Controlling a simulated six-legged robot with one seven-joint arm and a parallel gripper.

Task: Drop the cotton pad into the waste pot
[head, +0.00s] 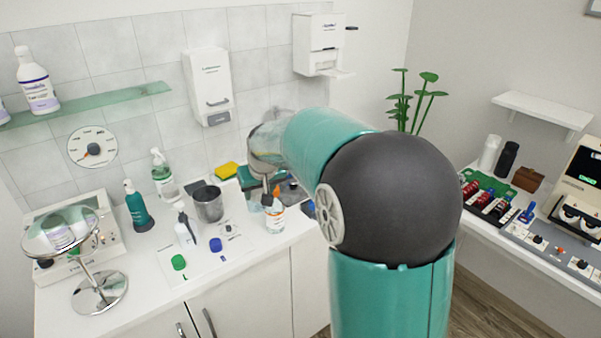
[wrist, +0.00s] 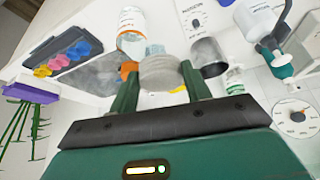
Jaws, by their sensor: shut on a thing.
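The cotton pad (wrist: 160,73), a pale grey-white round piece, is between the two dark green fingers of my gripper (wrist: 160,84) in the wrist view. My gripper is shut on it. The waste pot appears to be the grey metal pot (head: 207,204) on the counter, open at the top; it also shows in the wrist view (wrist: 209,58), just right of the fingers. In the head view my gripper (head: 268,186) is right of the pot, partly hidden by my arm, and I cannot make out the pad there.
A clear bottle with an orange label (head: 275,216) stands close below my gripper. A yellow sponge (head: 226,170) lies behind the pot.

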